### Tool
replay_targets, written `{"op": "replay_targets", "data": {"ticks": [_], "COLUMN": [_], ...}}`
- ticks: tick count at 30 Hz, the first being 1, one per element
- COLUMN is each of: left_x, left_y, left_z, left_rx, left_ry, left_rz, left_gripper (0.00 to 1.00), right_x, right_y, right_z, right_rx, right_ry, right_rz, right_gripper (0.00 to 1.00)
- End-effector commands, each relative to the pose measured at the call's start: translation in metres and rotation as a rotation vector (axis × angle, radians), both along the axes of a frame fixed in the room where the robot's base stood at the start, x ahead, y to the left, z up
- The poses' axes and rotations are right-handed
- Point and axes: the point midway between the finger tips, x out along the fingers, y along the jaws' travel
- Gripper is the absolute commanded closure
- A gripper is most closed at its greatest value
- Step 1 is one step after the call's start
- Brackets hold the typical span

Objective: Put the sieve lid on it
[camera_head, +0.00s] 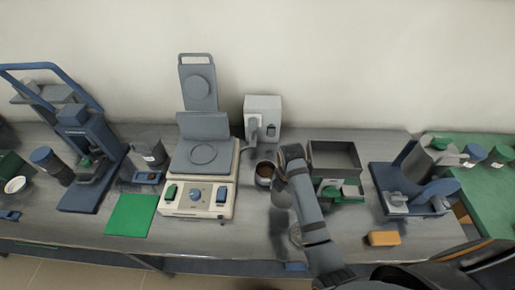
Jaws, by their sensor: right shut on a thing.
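A round dark container with brown contents (265,172), possibly the sieve, stands open on the bench right of the white scale-like device. My right arm comes in from the bottom right and reaches over the bench just right of this container. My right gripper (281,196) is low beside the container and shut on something. The held thing is mostly hidden by the gripper and arm, so I cannot tell whether it is the lid. A small, pale round shape (295,235) shows at the arm's left edge, too unclear to name. My left gripper is out of view.
The white device with a raised grey lid (198,85) stands left of the container. A white box (263,112) stands behind it, and an open grey bin (334,150) to the right. A green mat (131,215) and an orange block (384,238) lie near the front.

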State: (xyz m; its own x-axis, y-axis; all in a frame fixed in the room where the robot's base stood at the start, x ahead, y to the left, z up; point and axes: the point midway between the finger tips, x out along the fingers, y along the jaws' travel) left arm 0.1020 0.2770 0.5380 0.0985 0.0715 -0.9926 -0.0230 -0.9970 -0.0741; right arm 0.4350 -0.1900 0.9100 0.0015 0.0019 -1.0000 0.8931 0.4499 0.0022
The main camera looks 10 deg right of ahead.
Motion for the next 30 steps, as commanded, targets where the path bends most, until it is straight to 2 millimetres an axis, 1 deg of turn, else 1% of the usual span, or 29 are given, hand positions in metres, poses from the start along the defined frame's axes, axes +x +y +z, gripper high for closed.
{"op": "replay_targets", "data": {"ticks": [1,2,3,5,6,9,12,16,23,30], "left_x": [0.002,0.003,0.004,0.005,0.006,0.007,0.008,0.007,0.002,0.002], "left_y": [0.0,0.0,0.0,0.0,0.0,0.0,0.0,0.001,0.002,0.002], "left_z": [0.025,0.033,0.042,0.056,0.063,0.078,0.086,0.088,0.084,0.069], "left_rx": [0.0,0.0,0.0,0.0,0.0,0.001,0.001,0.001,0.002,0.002], "left_ry": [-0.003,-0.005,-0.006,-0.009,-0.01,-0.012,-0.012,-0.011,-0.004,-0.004], "left_rz": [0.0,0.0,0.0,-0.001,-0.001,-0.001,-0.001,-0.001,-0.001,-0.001], "left_gripper": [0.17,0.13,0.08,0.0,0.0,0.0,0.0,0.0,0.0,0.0], "right_x": [0.025,0.039,0.057,0.082,0.096,0.124,0.139,0.148,0.148,0.147], "right_y": [0.003,0.005,0.008,0.011,0.013,0.017,0.02,0.021,0.021,0.021], "right_z": [0.019,0.023,0.027,0.035,0.04,0.05,0.057,0.058,0.054,0.041], "right_rx": [0.0,0.0,0.0,0.0,0.0,0.0,-0.001,-0.002,-0.002,-0.002], "right_ry": [-0.004,-0.004,-0.004,-0.006,-0.007,-0.006,-0.004,-0.003,-0.002,-0.002], "right_rz": [-0.013,-0.024,-0.041,-0.064,-0.08,-0.113,-0.137,-0.151,-0.153,-0.152], "right_gripper": [0.5,0.5,0.5,0.5,0.5,0.5,0.5,0.5,0.5,0.5]}}
